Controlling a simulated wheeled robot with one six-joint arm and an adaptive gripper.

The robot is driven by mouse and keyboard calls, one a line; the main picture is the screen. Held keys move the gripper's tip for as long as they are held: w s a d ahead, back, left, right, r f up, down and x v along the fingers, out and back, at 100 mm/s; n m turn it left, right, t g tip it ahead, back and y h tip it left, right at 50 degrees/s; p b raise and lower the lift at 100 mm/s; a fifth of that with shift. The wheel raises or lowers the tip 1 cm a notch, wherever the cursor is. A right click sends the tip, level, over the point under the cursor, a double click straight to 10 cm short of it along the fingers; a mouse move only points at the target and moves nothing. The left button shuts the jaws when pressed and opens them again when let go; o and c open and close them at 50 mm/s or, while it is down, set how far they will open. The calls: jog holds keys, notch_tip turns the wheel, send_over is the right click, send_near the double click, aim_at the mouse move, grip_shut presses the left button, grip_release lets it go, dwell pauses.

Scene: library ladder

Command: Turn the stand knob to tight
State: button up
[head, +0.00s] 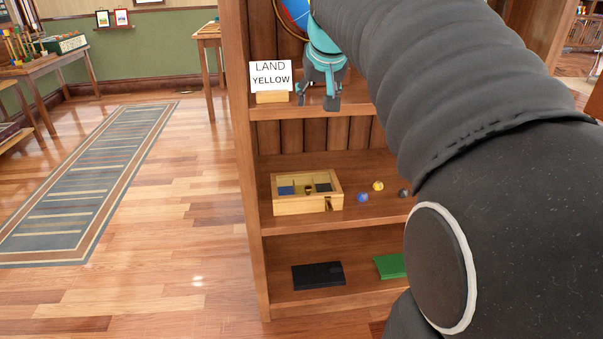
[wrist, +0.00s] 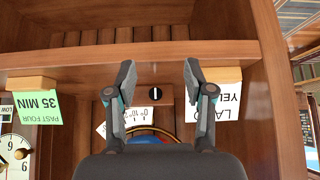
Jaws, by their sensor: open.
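The wrist view appears upside down. It shows a small round black knob (wrist: 155,94) with a pale upright line, on a wooden stand (wrist: 165,114). A white scale card (wrist: 137,117) and part of a globe (wrist: 150,138) show beside the stand. My gripper (wrist: 158,72) is open and empty, with one finger on each side of the knob in the picture. I cannot tell how far the knob is in depth. In the head view my gripper (head: 317,100) is in front of the upper shelf, below the globe (head: 296,12); the knob is hidden there.
A "LAND YELLOW" card (head: 270,76) stands left of my gripper. A green "35 MIN" card (wrist: 38,108) and a clock face (wrist: 14,150) show in the wrist view. A wooden box (head: 307,206) and small balls (head: 377,186) sit on the shelf below. Floor at left is open.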

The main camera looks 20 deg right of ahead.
jog(key=s+a+f+n+g+y, duration=0.1)
jog(key=s+a+f, duration=0.7)
jog(key=s+f, duration=0.2)
jog(key=shift+s, duration=1.15)
jog(key=shift+a, duration=0.1)
jog(key=s+a+f+n, duration=0.1)
jog(key=s+a+f, duration=0.2)
jog(key=s+f, duration=0.2)
jog(key=s+a+f+n+y, duration=0.1)
jog(key=s+a+f, duration=0.2)
jog(key=s+f, duration=0.2)
jog(key=s, duration=0.2)
jog(key=shift+s+g, duration=0.3)
jog(key=shift+s, duration=0.1)
